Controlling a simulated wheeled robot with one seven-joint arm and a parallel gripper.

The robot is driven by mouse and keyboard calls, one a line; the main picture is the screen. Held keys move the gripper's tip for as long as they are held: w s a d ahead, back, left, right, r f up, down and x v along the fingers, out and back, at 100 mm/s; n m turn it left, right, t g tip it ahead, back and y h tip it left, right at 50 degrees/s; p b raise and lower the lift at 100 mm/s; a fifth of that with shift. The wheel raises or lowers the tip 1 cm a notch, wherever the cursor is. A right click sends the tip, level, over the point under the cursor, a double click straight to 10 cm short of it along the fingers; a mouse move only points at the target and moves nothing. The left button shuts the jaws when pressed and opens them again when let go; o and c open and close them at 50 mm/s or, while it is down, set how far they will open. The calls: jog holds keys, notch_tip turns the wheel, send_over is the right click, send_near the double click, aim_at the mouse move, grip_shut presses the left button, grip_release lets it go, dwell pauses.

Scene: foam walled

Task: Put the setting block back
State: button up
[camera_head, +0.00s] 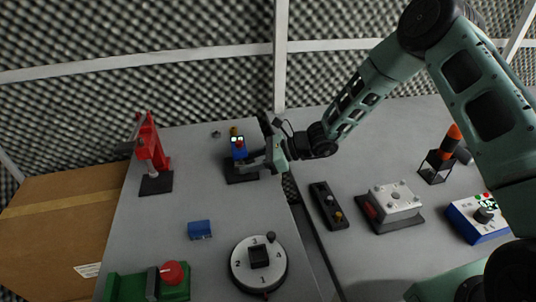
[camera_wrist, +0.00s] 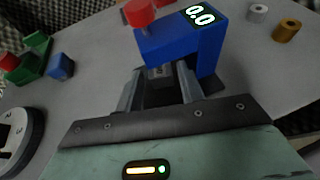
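A blue gauge (camera_head: 238,148) with a red knob and a lit display stands on a dark base at the back of the left table. In the wrist view the gauge (camera_wrist: 182,40) reads 0.0. A small grey piece (camera_wrist: 160,72), possibly the setting block, shows under the gauge's overhang between my fingertips. My gripper (camera_head: 262,162) reaches in from the right at the gauge; in the wrist view its fingers (camera_wrist: 161,78) stand apart on either side of the grey piece. Contact is unclear. A loose blue block (camera_head: 200,230) lies mid-table and shows at left in the wrist view (camera_wrist: 61,67).
A red press (camera_head: 151,150) stands at the back left. A round numbered dial (camera_head: 258,264) and a green fixture (camera_head: 150,283) are at the front. Small cylinders (camera_wrist: 287,30) lie beside the gauge. A silver box (camera_head: 393,200) and a blue-white control box (camera_head: 478,218) sit on the right table.

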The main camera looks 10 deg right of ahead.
aim_at(243, 164)
jog(key=shift+x, duration=1.65)
grip_shut()
jog(key=shift+s, duration=0.1)
